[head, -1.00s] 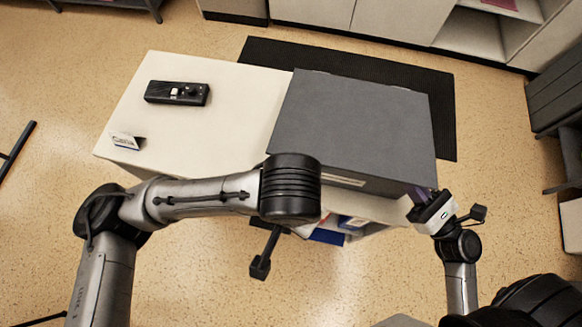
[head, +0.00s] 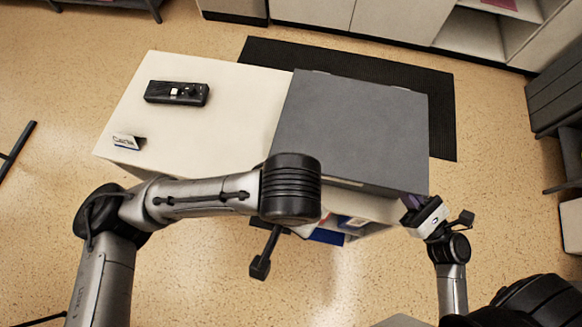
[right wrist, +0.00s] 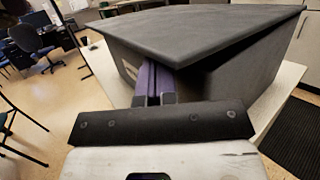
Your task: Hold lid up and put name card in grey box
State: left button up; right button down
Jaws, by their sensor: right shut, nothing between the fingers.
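The grey box (head: 330,182) stands on the right part of the pale table, its dark grey lid (head: 355,125) over the top. In the right wrist view the lid (right wrist: 200,32) slants above the box wall (right wrist: 235,80); I cannot tell exactly how wide the gap is.
A black device (head: 177,93) lies at the back left of the table (head: 235,110). Papers and blue folders (head: 335,234) sit on a shelf below the box. A black mat (head: 442,110) lies on the floor behind. The table's left middle is clear.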

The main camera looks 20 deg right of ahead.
jog(key=shift+f, duration=0.15)
jog(key=shift+f, duration=1.55)
